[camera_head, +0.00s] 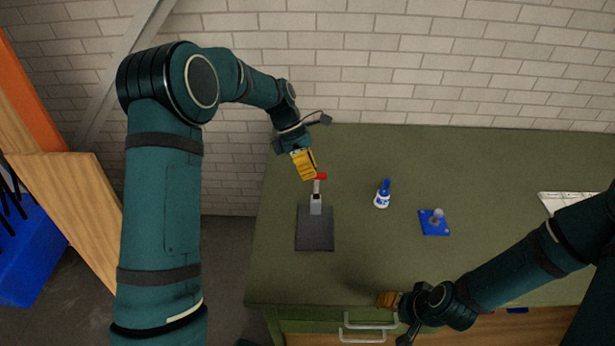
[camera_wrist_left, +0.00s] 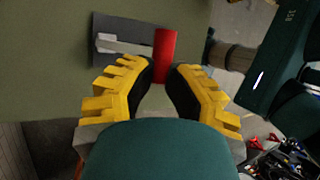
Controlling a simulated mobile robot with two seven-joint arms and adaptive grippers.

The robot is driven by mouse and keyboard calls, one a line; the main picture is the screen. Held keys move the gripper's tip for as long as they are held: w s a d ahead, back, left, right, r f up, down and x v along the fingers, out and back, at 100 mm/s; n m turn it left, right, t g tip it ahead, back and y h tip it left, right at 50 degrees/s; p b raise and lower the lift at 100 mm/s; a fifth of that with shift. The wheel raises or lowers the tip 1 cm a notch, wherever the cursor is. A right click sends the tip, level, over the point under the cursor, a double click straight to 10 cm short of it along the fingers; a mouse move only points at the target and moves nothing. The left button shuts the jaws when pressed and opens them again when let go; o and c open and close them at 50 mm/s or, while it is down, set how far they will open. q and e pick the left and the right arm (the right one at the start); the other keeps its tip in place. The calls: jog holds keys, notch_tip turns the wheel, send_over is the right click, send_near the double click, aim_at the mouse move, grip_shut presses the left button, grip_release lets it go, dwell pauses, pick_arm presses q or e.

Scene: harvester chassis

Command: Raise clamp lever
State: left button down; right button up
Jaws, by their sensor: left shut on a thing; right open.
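The clamp stands on a dark square base plate (camera_head: 314,238) near the left side of the green table. Its grey metal lever (camera_head: 316,189) points up in the head view and ends in a red handle (camera_head: 321,176). My left gripper (camera_head: 312,177) is at the red handle. In the left wrist view, the yellow fingers (camera_wrist_left: 162,75) are on both sides of the red handle (camera_wrist_left: 165,52), shut on it near their tips. The grey lever (camera_wrist_left: 135,45) shows beyond them over the plate. My right gripper (camera_head: 385,300) is open and empty near the table's front edge, apart from the clamp.
A white bottle with a blue top (camera_head: 382,195) and a blue plate with a knob (camera_head: 434,223) stand right of the clamp. A white object (camera_head: 562,201) lies at the far right. A brick wall (camera_head: 430,75) is behind the table. The back of the table is clear.

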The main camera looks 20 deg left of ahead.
pick_arm(q)
jog(key=shift+w+a+f, duration=0.25)
jog(key=shift+w+f, duration=0.2)
jog(key=shift+f, duration=0.1)
jog(key=c, duration=1)
grip_release()
jog(key=shift+o, duration=0.7)
jog(key=shift+w+a, duration=0.2)
jog(key=shift+w, duration=0.05)
jog(key=v, duration=1.2)
